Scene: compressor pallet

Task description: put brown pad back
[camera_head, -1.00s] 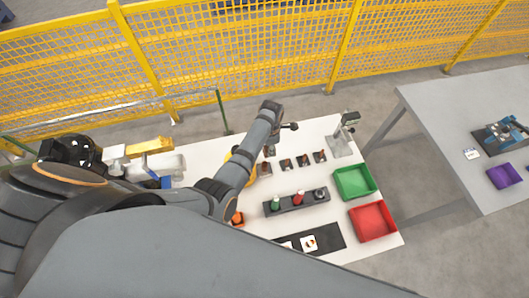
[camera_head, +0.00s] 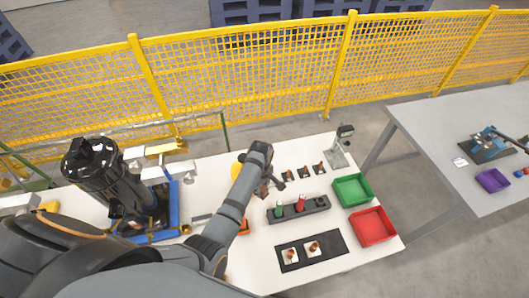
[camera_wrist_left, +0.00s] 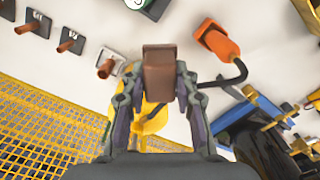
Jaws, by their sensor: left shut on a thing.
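My left gripper (camera_wrist_left: 160,95) is shut on the brown pad (camera_wrist_left: 160,72), a brown block held upright between its fingertips in the left wrist view. In the head view this gripper (camera_head: 266,187) is small and partly hidden by my arm, over the white table (camera_head: 225,172). My right gripper is not in view.
An orange tool (camera_wrist_left: 216,40) with a black cable lies right of the pad. A button box (camera_head: 298,209), a green tray (camera_head: 352,190), a red tray (camera_head: 373,227) and a dark mat (camera_head: 330,243) are nearby. A black compressor (camera_head: 95,175) stands left; a yellow fence (camera_head: 230,85) runs behind.

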